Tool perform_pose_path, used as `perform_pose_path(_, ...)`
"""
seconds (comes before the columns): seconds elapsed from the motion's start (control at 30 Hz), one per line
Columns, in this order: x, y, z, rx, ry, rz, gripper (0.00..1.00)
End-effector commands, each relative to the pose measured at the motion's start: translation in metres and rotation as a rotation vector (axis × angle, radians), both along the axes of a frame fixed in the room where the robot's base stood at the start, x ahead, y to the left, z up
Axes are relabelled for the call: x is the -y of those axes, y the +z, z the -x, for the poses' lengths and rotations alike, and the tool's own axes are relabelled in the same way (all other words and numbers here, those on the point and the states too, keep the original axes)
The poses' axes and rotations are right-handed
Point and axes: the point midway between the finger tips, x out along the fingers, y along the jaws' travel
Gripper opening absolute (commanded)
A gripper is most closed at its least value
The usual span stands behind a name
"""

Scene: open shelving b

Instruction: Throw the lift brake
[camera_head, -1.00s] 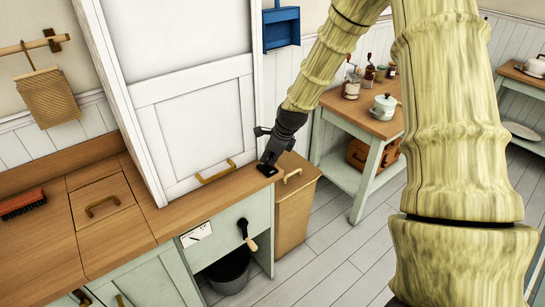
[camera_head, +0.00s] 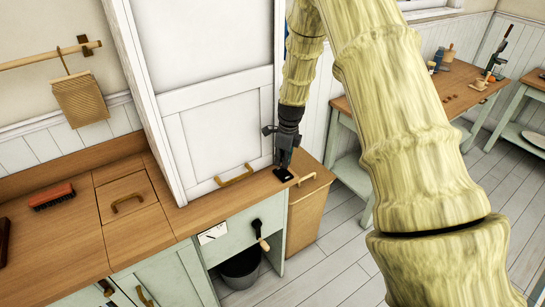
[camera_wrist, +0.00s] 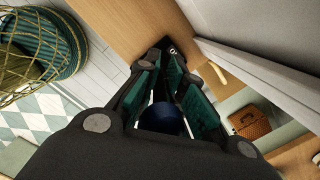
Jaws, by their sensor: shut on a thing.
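A small black plate (camera_head: 284,174) lies on the wooden counter near its right end, beside the white sliding panel (camera_head: 214,150). My gripper (camera_head: 283,163) points down just above this plate. In the wrist view, a dark blue rounded knob (camera_wrist: 163,118) sits between the green-padded fingers, and the gripper is shut on it. It seems to be the handle of the lift brake, but its stem is mostly hidden by the fingers. The plate shows beyond the fingertips in the wrist view (camera_wrist: 174,47), with a small white mark.
The panel has a brass handle (camera_head: 234,175) close to my gripper. A black lever with a wooden grip (camera_head: 261,236) is on the cabinet front, above a dark bucket (camera_head: 240,269). A red brush (camera_head: 52,196) lies on the counter. A wooden bin (camera_head: 309,205) stands right of the counter.

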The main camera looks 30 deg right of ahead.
Motion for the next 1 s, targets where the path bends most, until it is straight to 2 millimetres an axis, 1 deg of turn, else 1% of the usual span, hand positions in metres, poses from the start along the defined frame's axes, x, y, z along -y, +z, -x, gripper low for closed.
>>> perform_pose_path(0.03,0.005,0.002,0.000,-0.003,-0.006,0.003,0.00)
perform_pose_path(0.1,0.008,0.002,0.001,-0.007,-0.010,0.003,0.00)
perform_pose_path(0.37,0.008,0.001,0.002,-0.007,-0.011,0.002,0.00)
perform_pose_path(0.4,0.008,0.001,0.002,-0.007,-0.011,0.002,0.16)
perform_pose_path(0.5,0.008,0.001,0.002,-0.008,-0.011,0.001,0.31)
perform_pose_path(0.83,0.007,0.002,0.003,-0.010,-0.010,0.000,0.31)
perform_pose_path(0.93,0.007,0.008,0.003,-0.009,-0.009,0.000,0.31)
perform_pose_path(1.0,0.008,0.016,0.003,-0.009,-0.009,0.000,0.31)
